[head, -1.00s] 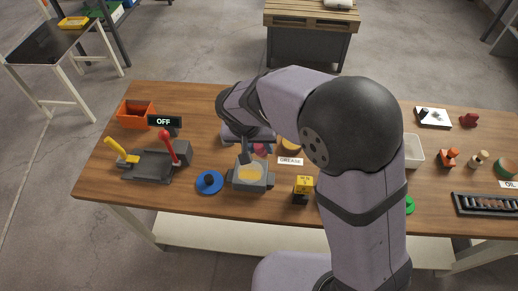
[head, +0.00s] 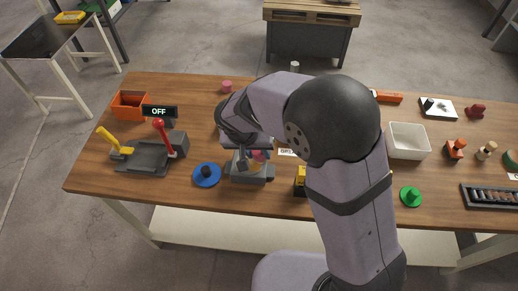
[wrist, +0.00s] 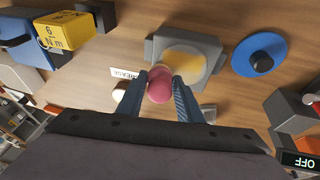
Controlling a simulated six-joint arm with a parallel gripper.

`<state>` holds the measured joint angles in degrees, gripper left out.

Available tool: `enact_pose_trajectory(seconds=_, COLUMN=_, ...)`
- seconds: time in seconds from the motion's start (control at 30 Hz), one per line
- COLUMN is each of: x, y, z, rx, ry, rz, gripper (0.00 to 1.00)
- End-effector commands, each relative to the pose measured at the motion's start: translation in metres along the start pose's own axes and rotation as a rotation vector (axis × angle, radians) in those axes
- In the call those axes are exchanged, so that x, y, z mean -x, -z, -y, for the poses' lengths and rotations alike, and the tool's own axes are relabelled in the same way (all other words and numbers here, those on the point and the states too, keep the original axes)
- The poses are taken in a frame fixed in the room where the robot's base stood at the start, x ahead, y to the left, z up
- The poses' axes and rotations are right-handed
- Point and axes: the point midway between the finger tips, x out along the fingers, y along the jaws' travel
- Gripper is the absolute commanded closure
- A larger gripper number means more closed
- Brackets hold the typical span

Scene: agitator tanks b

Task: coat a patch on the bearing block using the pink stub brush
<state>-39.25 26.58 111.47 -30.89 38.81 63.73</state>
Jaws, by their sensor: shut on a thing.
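The pink stub brush (wrist: 159,88) is between the fingertips of my gripper (wrist: 160,92), which is shut on it; its rounded pink end shows in the wrist view. Some pink also shows under my wrist in the head view (head: 259,156). A grey block (head: 248,178), which looks like the bearing block, stands on the table below my gripper.
A blue disc with a dark knob (head: 207,174) lies left of the block. A grey fixture with red and yellow levers (head: 148,157) and an OFF sign (head: 159,112) stand further left. A yellow cube (wrist: 63,30) stands close by, partly hidden by my arm. A white tray (head: 408,141) is right.

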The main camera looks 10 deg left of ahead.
Motion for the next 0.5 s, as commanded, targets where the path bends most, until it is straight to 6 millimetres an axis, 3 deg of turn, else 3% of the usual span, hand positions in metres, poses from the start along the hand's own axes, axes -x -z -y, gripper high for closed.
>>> enact_pose_trajectory(seconds=0.5, x=0.009, y=0.001, z=0.048, rx=0.002, ry=0.002, rz=-0.001, gripper=0.9)
